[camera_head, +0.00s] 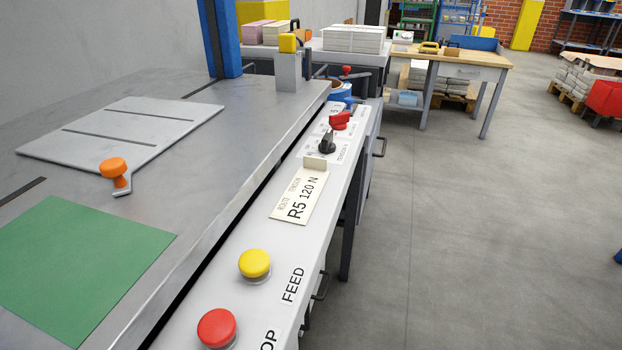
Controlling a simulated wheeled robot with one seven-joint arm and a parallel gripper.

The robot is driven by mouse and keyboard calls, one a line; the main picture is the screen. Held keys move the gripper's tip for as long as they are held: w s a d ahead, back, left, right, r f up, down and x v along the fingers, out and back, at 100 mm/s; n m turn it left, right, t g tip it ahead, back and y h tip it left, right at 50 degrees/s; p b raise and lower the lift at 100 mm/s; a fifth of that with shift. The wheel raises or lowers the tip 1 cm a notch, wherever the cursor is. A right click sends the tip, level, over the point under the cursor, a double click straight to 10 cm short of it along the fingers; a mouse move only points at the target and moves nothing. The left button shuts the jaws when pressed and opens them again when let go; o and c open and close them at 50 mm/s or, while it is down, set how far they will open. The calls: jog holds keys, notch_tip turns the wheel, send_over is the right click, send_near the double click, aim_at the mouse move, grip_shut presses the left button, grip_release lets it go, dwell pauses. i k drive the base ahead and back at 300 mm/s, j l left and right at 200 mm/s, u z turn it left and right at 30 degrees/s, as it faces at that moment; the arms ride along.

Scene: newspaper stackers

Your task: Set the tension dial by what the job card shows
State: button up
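The job card (297,203) is a cream card held under a small clip (315,163) on the machine's front ledge. It reads "R5" under a route heading and "120 N" under a tension heading. Beyond it, a black knob (326,143) stands on a white plate whose lettering appears to read "TENSION N". The plate's scale marks are too small to read, so I cannot tell the dial's setting. A red knob (340,120) sits on another plate just behind it. My gripper is not in view.
A yellow button (254,264), labelled "FEED", and a red button (217,328) are on the near ledge. The steel table (230,120) carries an orange knob (113,170) and a green sheet (80,270). The floor (460,220) to the right is clear.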

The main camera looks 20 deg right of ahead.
aim_at(327, 146)
jog(key=k+l+u, duration=0.15)
jog(key=l, duration=0.3)
jog(key=l+u, duration=0.2)
jog(key=l, duration=0.25)
jog(key=k+l+u, duration=0.15)
jog(key=l, duration=0.25)
jog(key=k, duration=0.05)
